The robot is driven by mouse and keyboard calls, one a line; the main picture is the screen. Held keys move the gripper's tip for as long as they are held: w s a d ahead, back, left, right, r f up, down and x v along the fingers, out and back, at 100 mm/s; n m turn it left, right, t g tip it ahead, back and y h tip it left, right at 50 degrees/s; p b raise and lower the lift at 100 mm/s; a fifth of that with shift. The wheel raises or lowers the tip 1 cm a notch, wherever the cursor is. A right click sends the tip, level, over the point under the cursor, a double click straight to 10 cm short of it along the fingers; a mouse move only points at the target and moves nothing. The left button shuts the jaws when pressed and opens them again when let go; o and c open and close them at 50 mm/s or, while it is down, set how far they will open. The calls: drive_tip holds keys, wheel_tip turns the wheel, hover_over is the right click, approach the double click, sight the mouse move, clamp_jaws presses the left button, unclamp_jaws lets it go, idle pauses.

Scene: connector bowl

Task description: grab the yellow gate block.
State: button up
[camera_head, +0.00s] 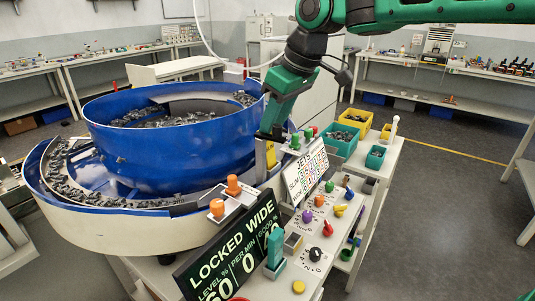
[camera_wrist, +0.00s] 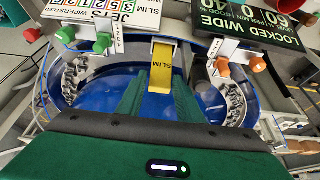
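The yellow gate block (camera_wrist: 161,68), marked SLIM, stands at the rim of the blue bowl feeder in the wrist view. Its lower part shows between the two green fingers of my gripper (camera_wrist: 160,88). The fingers lie close along both its sides; whether they press on it is unclear. In the head view my gripper (camera_head: 266,138) points down over the feeder's right rim. The yellow block (camera_head: 271,155) shows there as a small patch beside the fingertips, partly hidden by them.
The blue bowl (camera_head: 165,150) with dark connectors fills the left. Orange knobs (camera_head: 233,185), a LOCKED WIDE display (camera_head: 235,250) and a JETS sign (camera_head: 307,172) stand close by. A white cart holds teal and yellow bins (camera_head: 357,119). Floor at the right is clear.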

clamp_jaws()
drive_tip(key=shift+r, duration=0.1)
